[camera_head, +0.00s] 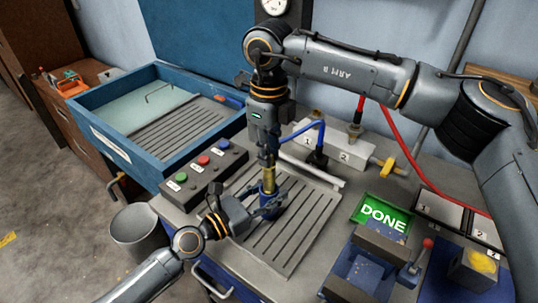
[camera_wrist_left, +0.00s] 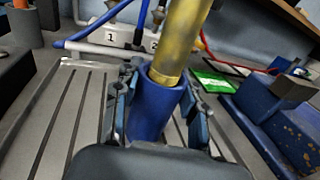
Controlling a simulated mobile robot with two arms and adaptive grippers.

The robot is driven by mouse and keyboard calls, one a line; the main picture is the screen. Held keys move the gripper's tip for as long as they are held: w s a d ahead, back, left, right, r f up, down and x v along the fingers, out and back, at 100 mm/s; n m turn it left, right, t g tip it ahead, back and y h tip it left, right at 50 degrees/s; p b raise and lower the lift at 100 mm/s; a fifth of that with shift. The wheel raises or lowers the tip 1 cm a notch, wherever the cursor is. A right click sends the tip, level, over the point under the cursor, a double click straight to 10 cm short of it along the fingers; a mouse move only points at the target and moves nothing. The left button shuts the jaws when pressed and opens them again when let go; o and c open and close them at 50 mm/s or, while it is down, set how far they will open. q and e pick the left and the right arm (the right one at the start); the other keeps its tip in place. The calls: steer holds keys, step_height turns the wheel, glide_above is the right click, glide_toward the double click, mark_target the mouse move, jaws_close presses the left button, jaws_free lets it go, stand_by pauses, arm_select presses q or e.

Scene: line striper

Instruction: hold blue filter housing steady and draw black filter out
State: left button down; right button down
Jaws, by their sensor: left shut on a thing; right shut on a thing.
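The blue filter housing (camera_head: 268,192) stands upright on the grooved grey plate; it also shows large in the left wrist view (camera_wrist_left: 155,112). My left gripper (camera_head: 264,207) is shut around the housing from the side, with a finger on each side of it. A brass-yellow cylinder (camera_wrist_left: 182,40) stands up out of the housing's open top, its lower end inside and hidden. It looks yellow; I see no black filter. My right gripper (camera_head: 266,155) points straight down above the housing and is shut on the cylinder's upper part.
A blue-walled tray (camera_head: 105,145) and a button box (camera_head: 205,172) lie to the left. A grey bin (camera_head: 138,232) stands at the front left. A green DONE panel (camera_head: 382,214), a blue vise (camera_head: 360,268) and a valve block with hoses (camera_head: 340,152) lie to the right and behind.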

steer(key=shift+r, duration=1.85)
arm_select(q)
steer(key=c, duration=0.7)
jaws_free()
steer(key=v, duration=1.2)
steer(key=shift+a, duration=0.1)
arm_select(e)
steer(key=shift+s+a, duration=0.1)
